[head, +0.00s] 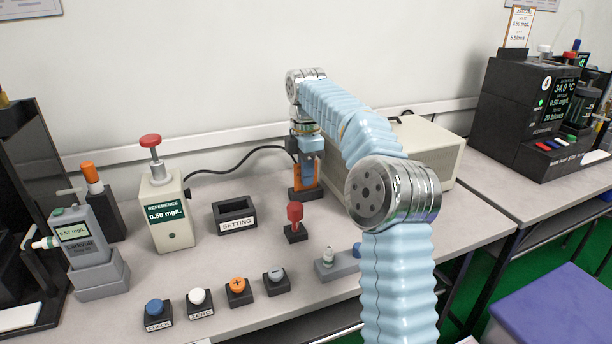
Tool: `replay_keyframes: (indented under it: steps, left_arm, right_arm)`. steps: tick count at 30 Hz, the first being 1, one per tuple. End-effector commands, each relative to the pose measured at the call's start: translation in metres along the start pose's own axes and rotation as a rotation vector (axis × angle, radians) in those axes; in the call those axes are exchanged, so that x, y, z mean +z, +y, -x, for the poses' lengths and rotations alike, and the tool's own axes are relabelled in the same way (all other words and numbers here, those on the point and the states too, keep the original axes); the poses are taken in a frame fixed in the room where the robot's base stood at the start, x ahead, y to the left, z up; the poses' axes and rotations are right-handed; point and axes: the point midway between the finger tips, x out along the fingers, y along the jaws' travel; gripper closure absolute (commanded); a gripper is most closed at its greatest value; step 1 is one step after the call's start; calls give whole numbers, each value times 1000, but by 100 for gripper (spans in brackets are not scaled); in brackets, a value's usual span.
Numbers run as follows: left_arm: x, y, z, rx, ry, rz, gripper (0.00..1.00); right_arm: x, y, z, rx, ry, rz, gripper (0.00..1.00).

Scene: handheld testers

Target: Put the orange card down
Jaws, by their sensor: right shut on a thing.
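The orange card (298,184) stands upright at the back of the bench. My right gripper (308,162) points down and is shut on the orange card's upper part. The lower end of the card is at a small dark holder (308,194). I cannot tell whether the card rests in the holder or is just above it. My left gripper is not in view.
The reference meter (167,213) and a handheld tester (78,238) are farther left. Several buttons line the front. A beige box (430,148) stands behind my right arm.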

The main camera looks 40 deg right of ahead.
Motion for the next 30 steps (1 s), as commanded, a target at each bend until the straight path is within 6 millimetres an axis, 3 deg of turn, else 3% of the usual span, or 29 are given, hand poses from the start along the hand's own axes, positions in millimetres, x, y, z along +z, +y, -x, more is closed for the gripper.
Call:
replay_keyframes:
  steps: [13, 14, 18, 30]
  left_arm:
    - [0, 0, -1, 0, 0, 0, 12]
    - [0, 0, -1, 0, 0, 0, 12]
    - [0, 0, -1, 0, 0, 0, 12]
    - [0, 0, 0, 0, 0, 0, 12]
  right_arm:
    - [0, -1, -11, 1, 1, -1, 100]
    - [0, -1, -10, 1, 1, -1, 90]
    - [0, -1, -10, 1, 1, -1, 69]
    - [-1, 0, -1, 4, 1, 0, 68]
